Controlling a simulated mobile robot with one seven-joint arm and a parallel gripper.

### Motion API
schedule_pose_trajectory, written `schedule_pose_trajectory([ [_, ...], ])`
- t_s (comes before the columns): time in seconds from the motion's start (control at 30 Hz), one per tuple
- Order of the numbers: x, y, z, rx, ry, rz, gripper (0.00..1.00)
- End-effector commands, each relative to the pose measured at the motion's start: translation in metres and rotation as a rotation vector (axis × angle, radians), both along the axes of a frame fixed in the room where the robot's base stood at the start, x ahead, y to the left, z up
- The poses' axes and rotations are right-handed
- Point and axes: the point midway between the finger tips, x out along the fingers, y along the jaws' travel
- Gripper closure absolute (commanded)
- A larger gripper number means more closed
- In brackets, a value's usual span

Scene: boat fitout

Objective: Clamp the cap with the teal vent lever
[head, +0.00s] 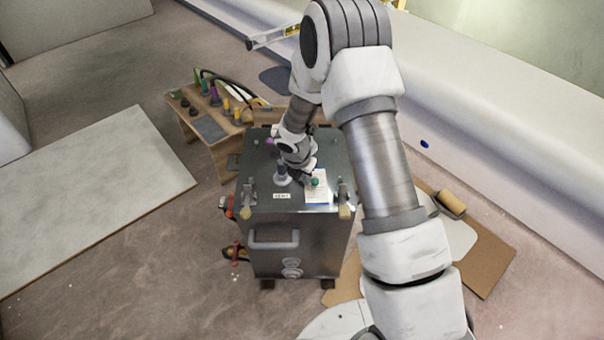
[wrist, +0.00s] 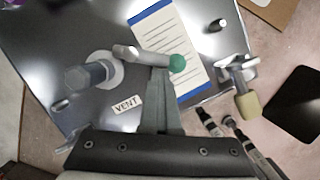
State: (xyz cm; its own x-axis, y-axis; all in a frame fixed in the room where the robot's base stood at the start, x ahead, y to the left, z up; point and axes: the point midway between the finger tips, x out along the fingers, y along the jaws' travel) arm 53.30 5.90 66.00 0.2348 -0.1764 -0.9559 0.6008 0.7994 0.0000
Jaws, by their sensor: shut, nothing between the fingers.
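The teal knob (wrist: 178,63) of the vent lever shows in the wrist view at the end of a short grey bar (wrist: 135,54). It also shows in the head view (head: 316,182) on top of the dark metal box. The grey cylindrical cap (wrist: 86,75) stands on a pale round collar to the left of the lever, near a "VENT" label (wrist: 127,105). My gripper (wrist: 158,66) is shut and empty, with its fingertips at the lever bar, just left of the teal knob. I cannot tell whether they touch it. In the head view my gripper (head: 308,176) is low over the box top.
The metal box (head: 272,226) carries a printed sheet (wrist: 180,85) and latches with tan grips (wrist: 249,105). A wooden bench (head: 212,128) with coloured bottles and hoses stands behind left. A tan roller (head: 452,203) lies at right. The floor at left is open around a pale panel.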

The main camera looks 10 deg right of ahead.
Motion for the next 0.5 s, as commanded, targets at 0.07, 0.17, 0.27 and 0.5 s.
schedule_pose_trajectory([
  [0.07, 0.0, -0.005, 0.003, -0.001, 0.003, 0.07, 1.0],
  [0.17, 0.002, -0.01, 0.003, -0.001, 0.003, 0.163, 1.0],
  [0.27, 0.004, -0.013, 0.003, 0.0, 0.003, 0.252, 1.0],
  [0.5, 0.009, -0.02, 0.002, 0.001, 0.002, 0.428, 1.0],
])
